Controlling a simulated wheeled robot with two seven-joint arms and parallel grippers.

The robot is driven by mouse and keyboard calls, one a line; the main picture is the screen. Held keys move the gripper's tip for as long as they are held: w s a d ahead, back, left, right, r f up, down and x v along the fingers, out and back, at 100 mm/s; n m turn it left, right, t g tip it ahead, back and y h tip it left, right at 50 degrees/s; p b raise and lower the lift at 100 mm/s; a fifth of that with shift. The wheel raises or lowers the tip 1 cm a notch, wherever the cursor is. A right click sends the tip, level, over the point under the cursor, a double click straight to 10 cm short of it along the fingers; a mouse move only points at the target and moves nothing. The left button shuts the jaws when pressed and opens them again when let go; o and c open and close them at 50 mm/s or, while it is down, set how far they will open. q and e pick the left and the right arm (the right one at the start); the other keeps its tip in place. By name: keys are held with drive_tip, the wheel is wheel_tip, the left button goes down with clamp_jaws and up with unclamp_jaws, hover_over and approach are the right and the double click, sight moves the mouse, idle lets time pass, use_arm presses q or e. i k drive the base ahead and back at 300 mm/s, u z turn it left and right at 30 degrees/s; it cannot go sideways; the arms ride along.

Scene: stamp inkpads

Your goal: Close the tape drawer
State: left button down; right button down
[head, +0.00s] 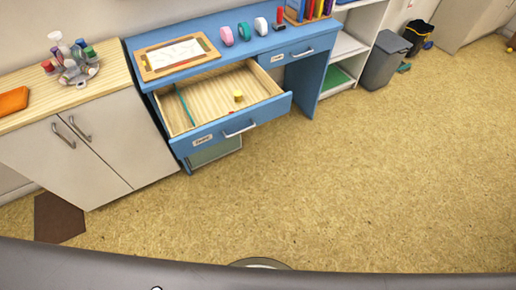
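An open drawer (246,118) stands pulled out from the blue desk (312,78) in the head view. Its blue front has a silver handle (240,131) and a small label too small to read. Inside the wooden drawer are a small yellow item (238,97), a thin teal strip (184,106) along the left, and a small red item near the front. A second drawer (300,56) to its right, also with a label and handle, is shut. Neither of my grippers is in view.
On the desk top are a framed picture (176,54), tape-like rolls (244,32) and a pencil holder. A cabinet (88,150) with paints stands left. A grey bin (385,60) and shelves stand right. The floor (370,170) in front is clear.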

sight(208, 96)
drive_tip(key=u, duration=0.85)
drive_tip(key=i, duration=0.35)
drive_tip(key=u, duration=0.15)
